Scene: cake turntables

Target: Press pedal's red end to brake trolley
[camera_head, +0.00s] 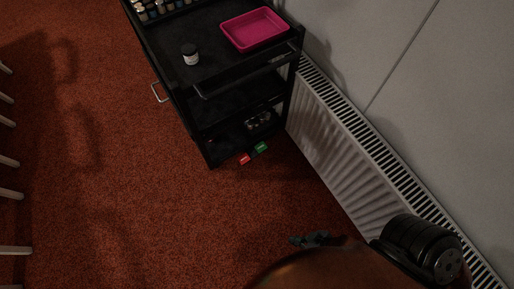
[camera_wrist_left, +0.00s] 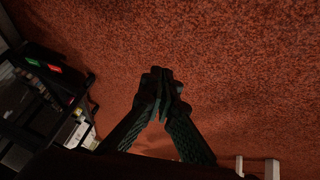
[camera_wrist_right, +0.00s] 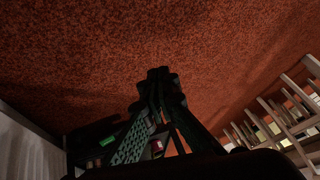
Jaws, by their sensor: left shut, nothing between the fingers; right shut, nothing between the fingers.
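The black trolley (camera_head: 205,85) stands upright by the wall. At its foot, the pedal has a red end (camera_head: 244,159) on the left and a green end (camera_head: 260,147) on the right, both low near the carpet. The red end also shows in the left wrist view (camera_wrist_left: 54,68), and in the right wrist view (camera_wrist_right: 157,146), partly behind the fingers. My right gripper (camera_head: 298,240) is shut and empty, apart from the pedal, nearer the bottom of the head view. My left gripper (camera_wrist_left: 160,75) is shut and empty over bare carpet; the head view does not show it.
A ribbed radiator (camera_head: 335,140) runs along the wall at the right of the trolley. A pink tray (camera_head: 254,29) and a small jar (camera_head: 190,54) stand on the trolley's top. Pale wooden legs (camera_head: 10,192) are at the left edge. The red carpet left of the trolley is clear.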

